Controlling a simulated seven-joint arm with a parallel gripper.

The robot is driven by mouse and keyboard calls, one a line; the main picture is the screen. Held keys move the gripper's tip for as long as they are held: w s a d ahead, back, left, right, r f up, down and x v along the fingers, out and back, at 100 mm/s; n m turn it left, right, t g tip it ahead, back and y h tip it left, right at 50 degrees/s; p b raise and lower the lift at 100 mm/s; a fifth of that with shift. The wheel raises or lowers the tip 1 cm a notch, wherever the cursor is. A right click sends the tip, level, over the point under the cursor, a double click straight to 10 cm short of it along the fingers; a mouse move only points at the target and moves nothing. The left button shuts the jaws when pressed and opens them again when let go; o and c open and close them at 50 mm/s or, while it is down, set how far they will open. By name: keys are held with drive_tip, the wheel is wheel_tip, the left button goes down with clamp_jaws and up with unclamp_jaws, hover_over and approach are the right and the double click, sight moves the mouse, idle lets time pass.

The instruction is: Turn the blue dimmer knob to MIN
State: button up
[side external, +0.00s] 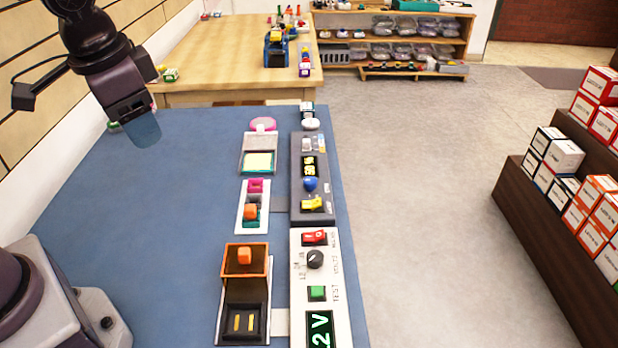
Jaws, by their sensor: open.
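The blue knob (310,184) sits on a dark grey panel (296,205) near the right edge of the blue table. A yellow switch (312,203) is just in front of it, and a black piece with yellow markings (309,166) is just behind it. The panel's small lettering is too small to read, so I cannot tell which way the knob points. My gripper (142,130) hangs above the table's far left part, well to the left of the knob and apart from everything. It is open, with nothing seen in it.
A white panel (298,300) with a red switch (315,238), black knob (315,259), green button (317,293) and display stands nearer. Left of the panels are an orange-framed box (245,259), a white tray (240,215) and a pink item (263,124). The blue table's (180,220) middle is clear.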

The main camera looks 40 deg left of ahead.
drive_tip(key=w+d+f+m+g+y, duration=0.1)
drive_tip(key=w+f+m, duration=0.7)
drive_tip(key=w+m, duration=0.3)
drive_tip(key=m+t, duration=0.3)
drive_tip(key=m, duration=1.5)
approach(310, 181)
drive_tip(key=x, duration=0.9)
drive_tip(key=shift+a, duration=0.1)
drive_tip(key=c, duration=0.9)
